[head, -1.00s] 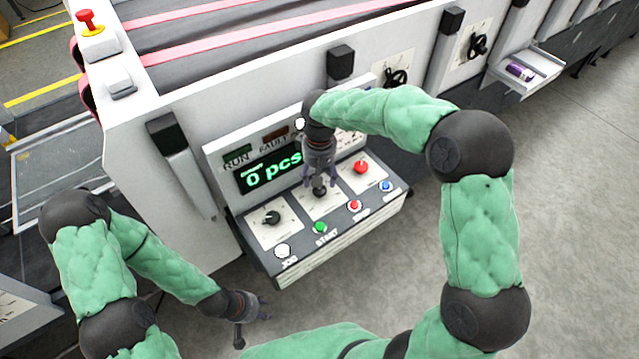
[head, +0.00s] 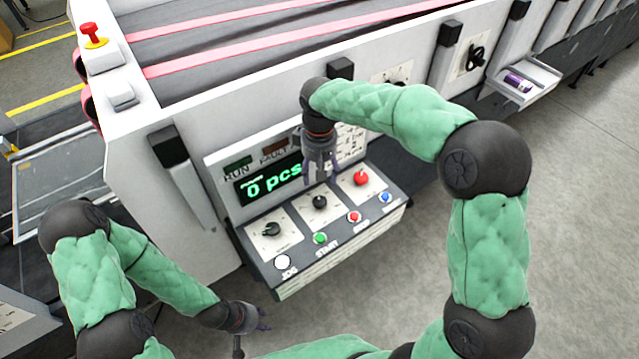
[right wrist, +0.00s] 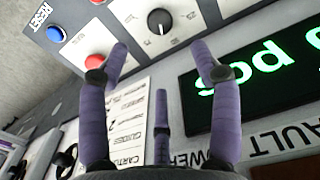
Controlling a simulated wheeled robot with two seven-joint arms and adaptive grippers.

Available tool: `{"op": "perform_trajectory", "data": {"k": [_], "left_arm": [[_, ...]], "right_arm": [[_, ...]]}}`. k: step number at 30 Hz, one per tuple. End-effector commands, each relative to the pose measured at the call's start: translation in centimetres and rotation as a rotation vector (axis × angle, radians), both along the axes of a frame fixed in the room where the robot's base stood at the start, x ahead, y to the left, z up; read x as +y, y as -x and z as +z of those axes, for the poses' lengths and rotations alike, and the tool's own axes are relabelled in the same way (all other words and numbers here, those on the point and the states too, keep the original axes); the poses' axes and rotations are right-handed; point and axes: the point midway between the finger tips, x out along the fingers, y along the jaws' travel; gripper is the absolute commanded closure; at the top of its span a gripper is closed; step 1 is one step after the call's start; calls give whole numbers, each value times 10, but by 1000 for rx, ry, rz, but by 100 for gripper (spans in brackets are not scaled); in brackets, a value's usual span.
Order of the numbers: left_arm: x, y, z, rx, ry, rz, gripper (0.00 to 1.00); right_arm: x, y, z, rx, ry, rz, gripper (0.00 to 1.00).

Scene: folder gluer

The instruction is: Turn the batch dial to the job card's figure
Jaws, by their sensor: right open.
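The control panel (head: 322,232) has a black dial (head: 319,202) in the middle, and another black dial (head: 271,229) to its left. I cannot read which is labelled batch. The middle dial also shows in the right wrist view (right wrist: 159,21), on a white scale plate, beyond the open fingers. My right gripper (head: 320,180) is open and empty, above and apart from this dial. The display (head: 268,184) reads "0 pcs". A white printed card (head: 350,145) is partly hidden behind my right gripper; its figures are unreadable. My left gripper (head: 262,318) hangs low, left of the panel's front, its opening unclear.
White, green (head: 320,238), red (head: 354,216) and blue (head: 385,197) buttons line the panel's front edge. A red emergency button (head: 92,32) stands at the machine's corner. Grey floor is clear at right.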

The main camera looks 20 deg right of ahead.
Motion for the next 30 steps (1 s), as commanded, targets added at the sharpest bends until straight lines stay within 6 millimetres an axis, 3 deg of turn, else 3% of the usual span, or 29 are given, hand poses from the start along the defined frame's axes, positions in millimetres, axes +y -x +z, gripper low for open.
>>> {"op": "perform_trajectory", "data": {"k": [18, 25, 30], "left_arm": [[0, 0, 46, 0, 0, 0, 60], [0, 0, 48, 0, 0, 0, 60], [0, 0, 47, 0, 0, 0, 60]], "right_arm": [[0, 0, -7, 2, -1, 966, 36], [0, 1, -13, 1, -2, 1083, 36], [0, 1, -31, 4, -3, 1085, 36]]}}
